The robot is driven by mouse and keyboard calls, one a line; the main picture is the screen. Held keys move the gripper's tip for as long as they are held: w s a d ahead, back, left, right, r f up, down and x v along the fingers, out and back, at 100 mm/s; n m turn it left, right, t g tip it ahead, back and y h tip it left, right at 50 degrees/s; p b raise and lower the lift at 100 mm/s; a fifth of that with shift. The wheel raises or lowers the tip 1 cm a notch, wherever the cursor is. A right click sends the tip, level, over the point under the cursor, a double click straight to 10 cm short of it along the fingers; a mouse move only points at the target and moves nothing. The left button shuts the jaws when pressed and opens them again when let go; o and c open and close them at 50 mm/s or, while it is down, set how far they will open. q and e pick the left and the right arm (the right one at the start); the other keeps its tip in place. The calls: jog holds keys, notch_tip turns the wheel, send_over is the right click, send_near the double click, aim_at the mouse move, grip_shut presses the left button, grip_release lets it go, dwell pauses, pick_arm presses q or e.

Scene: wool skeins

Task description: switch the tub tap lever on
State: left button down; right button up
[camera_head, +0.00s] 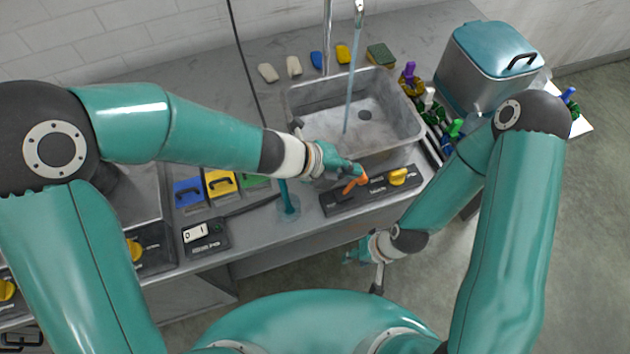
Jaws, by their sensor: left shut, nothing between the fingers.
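The orange lever (354,185), apparently the tub tap lever, sits on a black panel (338,201) at the front edge of the counter. It points up and to the right. My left gripper (358,171) is shut and empty, right at the lever's upper end; I cannot tell whether they touch. The grey tub (408,122) lies behind the panel. A pale blue stream of water (351,85) runs from the tap (359,8) into it. My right gripper (350,256) hangs low in front of the counter, small and partly hidden; its jaw opening is unclear.
A yellow knob (398,176) sits right of the lever on the same panel. A teal-lidded bin (487,50) and several colored-handled tools stand right of the tub. Sponges and blocks lie behind it. A small switch box (206,238) is at left.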

pick_arm(q)
jog(key=shift+s+r+p, duration=0.1)
jog(key=shift+r+p, duration=0.7)
jog(key=shift+r, duration=0.1)
jog(key=s+a+r+p, duration=0.1)
jog(key=a+r+p, duration=0.3)
jog(key=r, duration=0.8)
jog(key=shift+s+a+r+p, duration=0.15)
jog(key=shift+a+r+p, duration=0.2)
jog(key=shift+r, duration=0.05)
